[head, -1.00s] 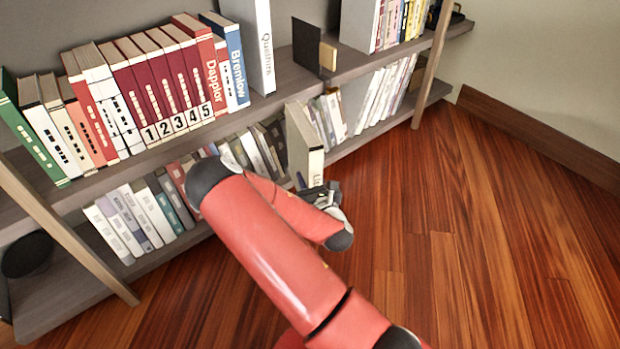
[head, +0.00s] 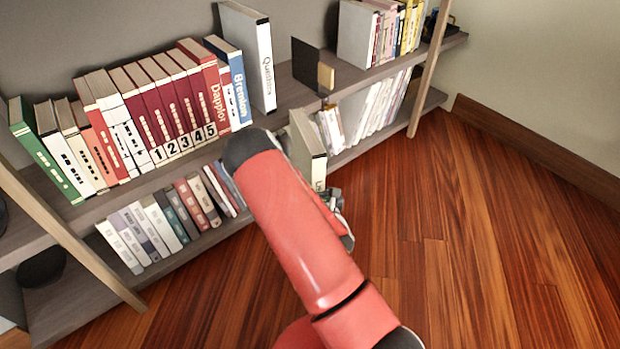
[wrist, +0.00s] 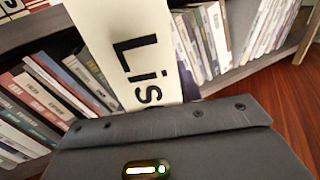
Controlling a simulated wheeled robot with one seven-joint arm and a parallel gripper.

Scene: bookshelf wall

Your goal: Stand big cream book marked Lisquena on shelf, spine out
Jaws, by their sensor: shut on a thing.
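The big cream book (head: 311,153) is held upright in front of the shelves, its spine toward me. The letters "Lis" show on its spine in the wrist view (wrist: 129,50), and the rest is hidden by my gripper. My gripper (head: 335,200) is shut on the lower part of the book; my red arm hides most of it in the head view. The upper shelf (head: 287,95) has a bare stretch between the white Qualthira-like book (head: 262,65) and a black bookend (head: 305,62). The held book's top is near the front edge of that shelf.
Red numbered volumes (head: 165,110), a red Dapplor book (head: 215,90) and a blue Bremlon book (head: 238,88) stand left on the upper shelf. More books (head: 165,220) fill the lower shelf. A wooden post (head: 425,80) stands at right. The floor (head: 480,230) is clear.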

